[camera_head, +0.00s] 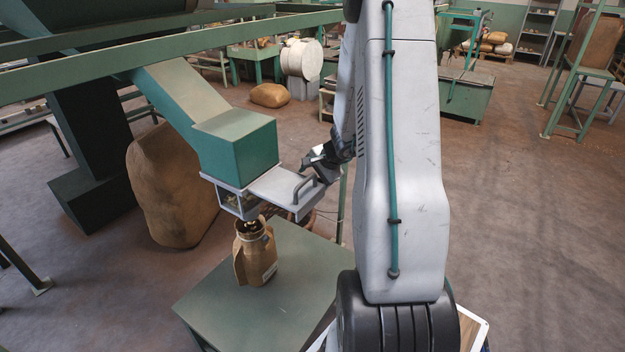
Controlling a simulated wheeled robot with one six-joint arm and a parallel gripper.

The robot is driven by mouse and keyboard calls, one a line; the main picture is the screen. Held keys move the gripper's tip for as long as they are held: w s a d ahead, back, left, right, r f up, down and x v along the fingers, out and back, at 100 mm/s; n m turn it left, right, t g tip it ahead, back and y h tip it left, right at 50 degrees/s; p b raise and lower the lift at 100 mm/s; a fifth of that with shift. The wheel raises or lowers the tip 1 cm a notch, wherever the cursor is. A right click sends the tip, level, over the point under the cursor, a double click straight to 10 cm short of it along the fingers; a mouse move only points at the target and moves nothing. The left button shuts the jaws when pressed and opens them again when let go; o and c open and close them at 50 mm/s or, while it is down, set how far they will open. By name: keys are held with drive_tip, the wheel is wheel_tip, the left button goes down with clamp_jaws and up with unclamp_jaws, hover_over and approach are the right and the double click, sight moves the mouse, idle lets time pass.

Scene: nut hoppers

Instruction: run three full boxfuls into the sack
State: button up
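A brown paper sack (256,256) stands upright on a green table (225,308), its mouth open and some brown contents showing at the top. Just above it hangs a small light-framed box (229,199) with a clear front and pale pieces inside, under the green hopper chute (238,148). A grey slide plate (272,184) sticks out to the right from between chute and box, with a dark handle (302,189) at its outer end. My gripper (313,170) is at this handle; whether its fingers grip it is too small to tell.
A large brown sack (170,186) stands on the floor left of the chute. Green rails (180,48) cross above. The table's front and right parts are bare. Open floor lies to the right, with a green frame (580,95) further back.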

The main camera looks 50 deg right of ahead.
drive_tip(key=v, duration=0.7)
drive_tip(key=shift+s+r, duration=0.2)
drive_tip(key=shift+r, duration=0.1)
drive_tip(key=shift+c, duration=0.2)
